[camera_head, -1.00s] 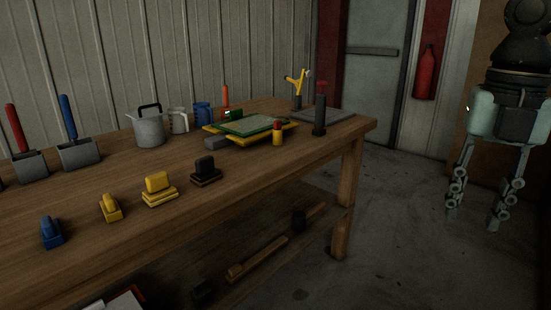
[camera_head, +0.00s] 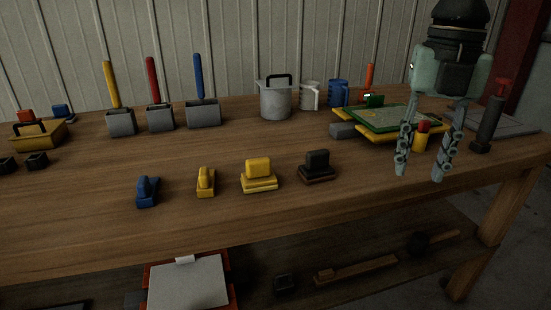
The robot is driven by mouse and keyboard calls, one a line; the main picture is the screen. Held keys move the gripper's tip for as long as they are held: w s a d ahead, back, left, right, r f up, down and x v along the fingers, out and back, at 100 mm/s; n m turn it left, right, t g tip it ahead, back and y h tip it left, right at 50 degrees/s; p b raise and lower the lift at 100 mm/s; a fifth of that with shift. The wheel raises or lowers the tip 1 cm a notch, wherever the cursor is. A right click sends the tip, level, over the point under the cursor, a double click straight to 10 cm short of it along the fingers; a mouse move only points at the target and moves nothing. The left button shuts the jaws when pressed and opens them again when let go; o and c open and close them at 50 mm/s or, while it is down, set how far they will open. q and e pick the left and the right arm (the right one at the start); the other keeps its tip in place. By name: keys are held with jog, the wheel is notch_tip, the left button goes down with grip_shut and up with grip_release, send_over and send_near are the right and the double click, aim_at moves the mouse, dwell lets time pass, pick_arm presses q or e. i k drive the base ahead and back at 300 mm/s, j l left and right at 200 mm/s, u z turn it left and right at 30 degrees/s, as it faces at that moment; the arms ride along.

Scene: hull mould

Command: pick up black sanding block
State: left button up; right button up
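The black sanding block (camera_head: 318,166) sits upright on the wooden workbench (camera_head: 240,218), right of the middle of the view. It has a black top grip and a dark base with a brownish edge. A yellow sanding block (camera_head: 258,175) stands just to its left. My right gripper (camera_head: 421,172) hangs at the right, fingers pointing down and spread apart, with nothing between them that it holds. It shows in front of the green and yellow tray and to the right of the black block, apart from it. My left gripper is out of view.
A small yellow block (camera_head: 206,182) and a blue block (camera_head: 147,191) stand further left. Behind are a grey pot (camera_head: 275,100), mugs, scoops with coloured handles and a green-and-yellow tray (camera_head: 365,120). A dark upright tool (camera_head: 489,120) stands at right. The bench front is clear.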

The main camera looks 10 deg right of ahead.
aim_at(316, 169)
jog(key=i+l+u, duration=0.1)
jog(key=l+u, duration=1.2)
